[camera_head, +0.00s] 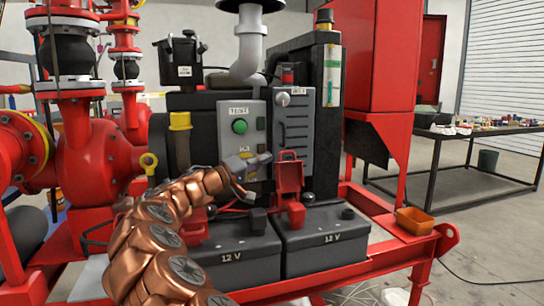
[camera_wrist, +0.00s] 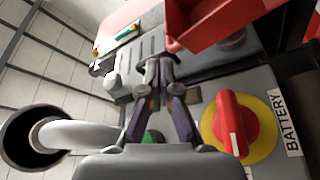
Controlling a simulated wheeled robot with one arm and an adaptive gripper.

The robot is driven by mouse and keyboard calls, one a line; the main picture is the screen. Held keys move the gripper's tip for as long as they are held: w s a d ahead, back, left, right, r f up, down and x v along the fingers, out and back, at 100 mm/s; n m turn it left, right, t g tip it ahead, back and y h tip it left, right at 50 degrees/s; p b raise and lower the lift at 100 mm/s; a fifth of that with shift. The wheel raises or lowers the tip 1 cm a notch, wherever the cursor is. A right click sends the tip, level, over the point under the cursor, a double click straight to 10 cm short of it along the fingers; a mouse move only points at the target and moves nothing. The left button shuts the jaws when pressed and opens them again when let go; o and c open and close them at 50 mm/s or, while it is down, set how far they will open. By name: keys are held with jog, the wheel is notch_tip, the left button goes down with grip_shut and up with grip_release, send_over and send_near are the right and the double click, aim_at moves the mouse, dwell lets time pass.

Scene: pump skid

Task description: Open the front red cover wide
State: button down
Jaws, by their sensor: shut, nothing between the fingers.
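A red cover (camera_head: 289,178), boxy, with a raised upper edge, is at the lower front of the grey panel. In the wrist view a red cover (camera_wrist: 215,28) fills the upper right, with an inner face showing. How far it stands open, I cannot tell. My gripper (camera_head: 265,158) is shut and empty, just left of the cover. In the wrist view my gripper's fingertips (camera_wrist: 156,66) are together, apart from the cover, in front of the grey panel. The arm hides part of the left battery's top.
A red battery switch (camera_wrist: 232,125) on a yellow disc is close to the fingers. A grey box with a green button (camera_head: 240,126) is behind the gripper. The left battery (camera_head: 235,252) and right battery (camera_head: 325,238) are below. An orange tray (camera_head: 414,221) stands right.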

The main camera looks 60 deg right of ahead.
jog(key=v, duration=0.8)
jog(key=shift+a, duration=0.15)
